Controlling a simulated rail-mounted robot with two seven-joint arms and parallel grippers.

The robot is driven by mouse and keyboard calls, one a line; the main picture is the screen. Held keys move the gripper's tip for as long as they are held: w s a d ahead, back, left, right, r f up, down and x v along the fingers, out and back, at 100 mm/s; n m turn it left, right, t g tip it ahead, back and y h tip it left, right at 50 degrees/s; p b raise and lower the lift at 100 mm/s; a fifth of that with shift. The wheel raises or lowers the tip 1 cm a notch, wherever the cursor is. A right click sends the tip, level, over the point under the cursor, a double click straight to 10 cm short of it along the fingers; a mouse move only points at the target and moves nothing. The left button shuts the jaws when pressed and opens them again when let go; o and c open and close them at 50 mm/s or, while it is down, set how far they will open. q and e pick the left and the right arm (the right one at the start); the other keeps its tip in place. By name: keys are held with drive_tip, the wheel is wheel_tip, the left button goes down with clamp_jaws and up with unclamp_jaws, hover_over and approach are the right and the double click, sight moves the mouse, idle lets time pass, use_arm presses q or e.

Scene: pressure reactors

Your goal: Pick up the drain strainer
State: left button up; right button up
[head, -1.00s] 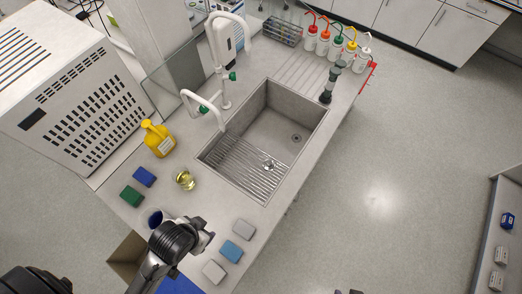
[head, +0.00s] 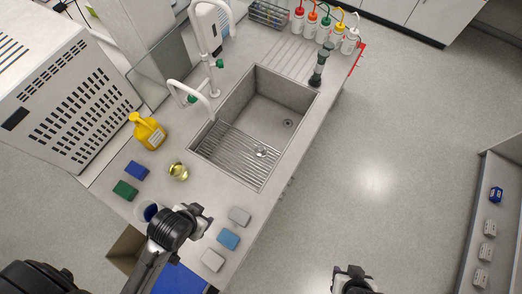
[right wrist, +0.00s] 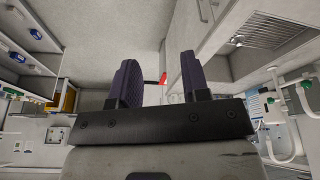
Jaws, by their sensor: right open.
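A small shiny round metal piece, which looks like the drain strainer (head: 261,152), lies on the ribbed rack (head: 232,152) in the sink. The sink's drain (head: 288,123) is a dark-centred disc on the basin floor. My right gripper (head: 352,272) is at the bottom edge of the head view, over the floor, well away from the sink. In the right wrist view its two fingers (right wrist: 160,82) are apart with nothing between them. My left gripper (head: 200,220) is over the near counter, left of the sponges; its fingertips are too unclear to judge.
A white tap (head: 190,90) arches over the sink's left side. A dark upright fixture (head: 319,65) stands at the far right rim. A yellow bottle (head: 148,131), a glass beaker (head: 178,171) and several sponges (head: 228,238) are on the counter. Open floor lies to the right.

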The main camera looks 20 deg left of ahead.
drive_tip(key=o, duration=1)
drive_tip(key=shift+a, duration=0.15)
